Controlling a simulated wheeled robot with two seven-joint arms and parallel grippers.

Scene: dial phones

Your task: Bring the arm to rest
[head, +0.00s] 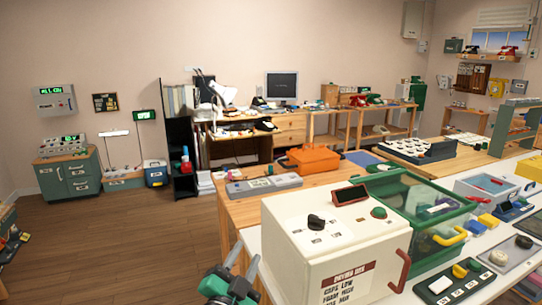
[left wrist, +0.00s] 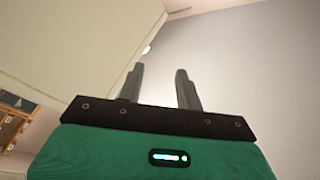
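My left gripper (head: 245,254) is green and dark grey and shows at the bottom of the head view, just left of a white drying box (head: 297,258). Its two grey fingers point up and away, apart from each other, with nothing between them. The left wrist view shows the same open, empty fingers (left wrist: 160,72) against a plain wall. A pale surface (left wrist: 70,45) fills the upper left of that view, close to the fingers. In the head view I cannot tell whether the gripper touches the box. My right gripper is in neither view.
The box has a black knob (head: 316,222) and a red handle (head: 400,270). A green clear-sided bin (head: 425,208) stands behind it. An orange case (head: 312,160) and a grey device (head: 264,185) sit on the wooden table. Wooden floor (head: 120,245) lies free at left.

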